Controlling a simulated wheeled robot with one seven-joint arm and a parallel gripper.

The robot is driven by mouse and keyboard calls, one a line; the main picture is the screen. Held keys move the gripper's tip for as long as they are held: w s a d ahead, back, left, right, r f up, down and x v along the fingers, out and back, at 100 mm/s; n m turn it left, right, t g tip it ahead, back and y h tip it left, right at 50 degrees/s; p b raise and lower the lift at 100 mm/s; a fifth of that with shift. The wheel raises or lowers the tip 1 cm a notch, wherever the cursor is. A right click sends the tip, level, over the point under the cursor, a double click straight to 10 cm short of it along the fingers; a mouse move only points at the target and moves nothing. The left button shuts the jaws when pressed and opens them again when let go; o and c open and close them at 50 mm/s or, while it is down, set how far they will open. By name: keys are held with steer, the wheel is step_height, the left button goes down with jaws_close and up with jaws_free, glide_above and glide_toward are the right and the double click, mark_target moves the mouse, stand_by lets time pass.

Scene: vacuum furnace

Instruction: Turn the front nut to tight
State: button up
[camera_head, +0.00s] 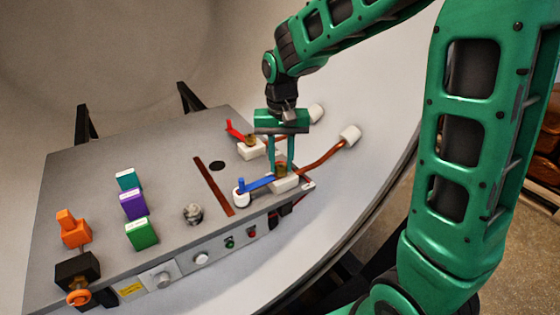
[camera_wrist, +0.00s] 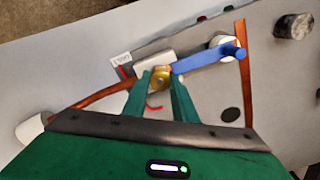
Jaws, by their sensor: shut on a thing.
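The front nut is brass and sits on a white block at the right front of the grey panel, at the end of a copper pipe. It shows in the head view (camera_head: 281,172) and in the wrist view (camera_wrist: 160,76). My gripper (camera_head: 282,164) reaches down from above, with its two green fingers (camera_wrist: 160,84) shut on the nut's sides. A blue lever (camera_head: 257,184) runs left from the nut's block to a round white knob, and it also shows in the wrist view (camera_wrist: 205,60). The fingers partly hide the nut.
A second brass nut (camera_head: 251,141) with a red lever (camera_head: 235,131) stands behind on another white block. Green (camera_head: 141,236), purple (camera_head: 133,204) and teal (camera_head: 128,180) blocks, an orange part (camera_head: 72,230) and a metal knob (camera_head: 193,213) stand on the left. A brown slot strip (camera_head: 213,186) crosses the panel.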

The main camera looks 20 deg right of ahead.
mark_target(281, 164)
steer(key=shift+w, duration=0.15)
steer(key=o, duration=1)
steer(key=shift+o, duration=0.2)
step_height(281, 164, up, 11)
steer(key=shift+f, duration=0.15)
